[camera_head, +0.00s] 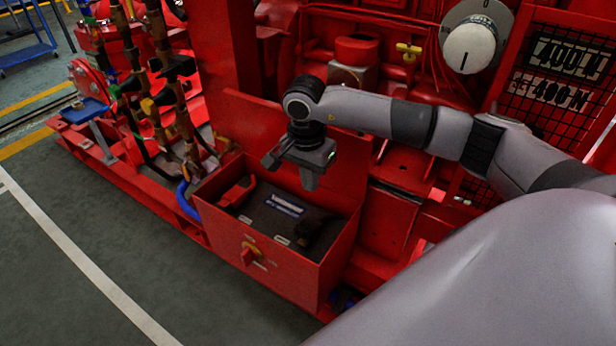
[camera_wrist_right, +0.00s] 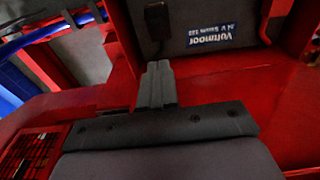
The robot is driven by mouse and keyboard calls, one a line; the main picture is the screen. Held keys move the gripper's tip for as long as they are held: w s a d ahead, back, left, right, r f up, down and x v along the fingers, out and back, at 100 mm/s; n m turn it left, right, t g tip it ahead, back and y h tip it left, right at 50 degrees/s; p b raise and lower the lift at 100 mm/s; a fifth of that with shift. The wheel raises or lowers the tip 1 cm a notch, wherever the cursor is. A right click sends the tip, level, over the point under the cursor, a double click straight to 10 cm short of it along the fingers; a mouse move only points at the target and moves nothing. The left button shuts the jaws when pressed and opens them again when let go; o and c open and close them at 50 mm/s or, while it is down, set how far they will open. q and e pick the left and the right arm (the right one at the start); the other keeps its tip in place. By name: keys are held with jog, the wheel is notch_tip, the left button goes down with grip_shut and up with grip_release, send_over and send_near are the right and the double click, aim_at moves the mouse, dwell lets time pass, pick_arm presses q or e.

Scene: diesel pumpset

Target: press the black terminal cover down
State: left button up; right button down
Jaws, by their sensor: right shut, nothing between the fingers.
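The black terminal cover (camera_head: 318,233) is at the right end of the dark battery (camera_head: 262,215), inside an open red box (camera_head: 285,268). It looks tilted, but its exact angle is hard to tell. In the right wrist view the black cover (camera_wrist_right: 157,22) is at the top, just beyond the fingertips. My right gripper (camera_head: 308,182) is shut and empty, pointing down over the back part of the box. It is apart from the cover in the head view. Its closed fingers also show in the right wrist view (camera_wrist_right: 157,72). My left gripper is out of view.
A red terminal cover (camera_head: 238,191) is at the battery's left end. The box's raised red back panel (camera_head: 345,155) stands close behind my right gripper. Pipes (camera_head: 165,80) stand at left; the floor in front is clear.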

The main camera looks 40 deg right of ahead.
aim_at(296, 233)
jog(key=f, duration=0.3)
jog(key=f+b, duration=0.1)
jog(key=f, duration=0.2)
jog(key=shift+w+d+f+b, duration=0.1)
jog(key=shift+d+b, duration=0.1)
jog(key=shift+b, duration=0.1)
jog(key=shift+s+a+f+b, duration=0.2)
jog(key=shift+a+f, duration=0.2)
jog(key=shift+f, duration=0.25)
jog(key=shift+s+a+f+b, duration=0.1)
jog(key=shift+a+f+b, duration=0.1)
jog(key=shift+a+f, duration=0.3)
jog(key=shift+f, duration=0.25)
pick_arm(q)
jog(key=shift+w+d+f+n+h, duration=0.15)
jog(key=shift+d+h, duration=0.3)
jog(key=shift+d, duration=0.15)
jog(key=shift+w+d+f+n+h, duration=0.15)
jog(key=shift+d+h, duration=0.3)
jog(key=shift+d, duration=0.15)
